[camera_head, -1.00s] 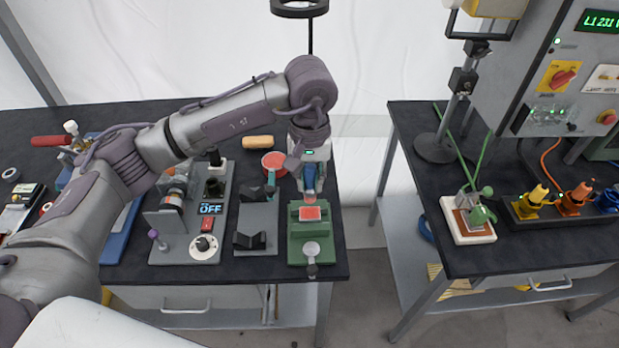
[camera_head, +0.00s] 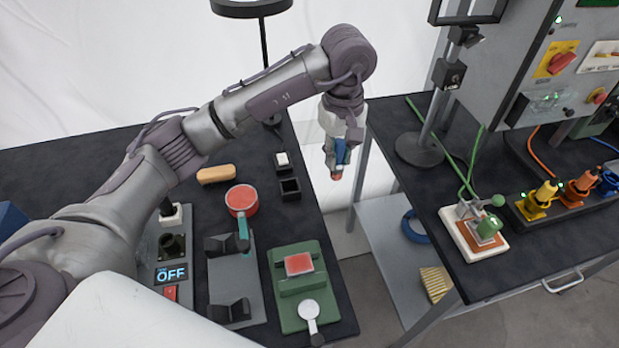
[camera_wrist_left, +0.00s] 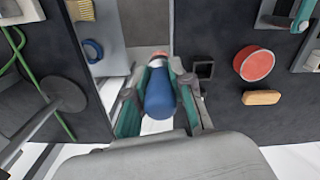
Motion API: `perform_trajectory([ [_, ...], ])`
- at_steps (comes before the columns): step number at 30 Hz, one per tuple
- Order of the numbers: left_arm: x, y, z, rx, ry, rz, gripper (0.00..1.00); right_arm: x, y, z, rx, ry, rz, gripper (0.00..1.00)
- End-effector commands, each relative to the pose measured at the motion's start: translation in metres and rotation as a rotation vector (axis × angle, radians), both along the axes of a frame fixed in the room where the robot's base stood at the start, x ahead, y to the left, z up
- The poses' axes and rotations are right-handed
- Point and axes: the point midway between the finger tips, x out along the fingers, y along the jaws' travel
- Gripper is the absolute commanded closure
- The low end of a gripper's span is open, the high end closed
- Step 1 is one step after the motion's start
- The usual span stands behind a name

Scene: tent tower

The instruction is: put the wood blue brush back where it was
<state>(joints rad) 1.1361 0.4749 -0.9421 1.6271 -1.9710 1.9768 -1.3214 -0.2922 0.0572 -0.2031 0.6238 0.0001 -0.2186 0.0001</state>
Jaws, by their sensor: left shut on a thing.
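The blue brush (camera_head: 342,152) has a blue handle and an orange-red end that points down. My left gripper (camera_head: 338,158) is shut on it and holds it in the air, right of the left bench's edge, over the gap between the benches. In the left wrist view the brush (camera_wrist_left: 160,95) sits between the two fingers, its handle toward the camera. An open black square holder (camera_head: 290,189) stands on the left bench, left of the gripper; it also shows in the left wrist view (camera_wrist_left: 204,68). It looks empty. My right gripper is not in view.
Near the holder are a small white-and-black block (camera_head: 282,160), a round red tin (camera_head: 241,200) and a wooden piece (camera_head: 215,174). A green fixture (camera_head: 287,284) with a red pad stands in front. A lamp stand (camera_head: 419,149) is on the right bench.

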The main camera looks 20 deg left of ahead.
Motion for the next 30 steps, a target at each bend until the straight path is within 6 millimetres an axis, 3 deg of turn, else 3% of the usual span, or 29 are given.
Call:
perform_trajectory([
  [4, 0.000, 0.016, -0.008, 0.000, 0.007, 0.037, 1.00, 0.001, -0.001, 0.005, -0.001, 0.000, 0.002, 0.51],
  [12, -0.003, 0.077, -0.043, 0.004, 0.008, 0.039, 1.00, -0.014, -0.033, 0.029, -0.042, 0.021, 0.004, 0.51],
  [18, -0.003, 0.109, -0.064, 0.000, 0.005, 0.034, 1.00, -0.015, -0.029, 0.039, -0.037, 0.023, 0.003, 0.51],
  [24, -0.003, 0.116, -0.077, 0.000, 0.006, 0.030, 1.00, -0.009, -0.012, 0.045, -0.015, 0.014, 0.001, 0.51],
  [30, -0.003, 0.116, -0.105, -0.001, 0.006, 0.031, 1.00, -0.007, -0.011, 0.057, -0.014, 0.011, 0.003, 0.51],
])
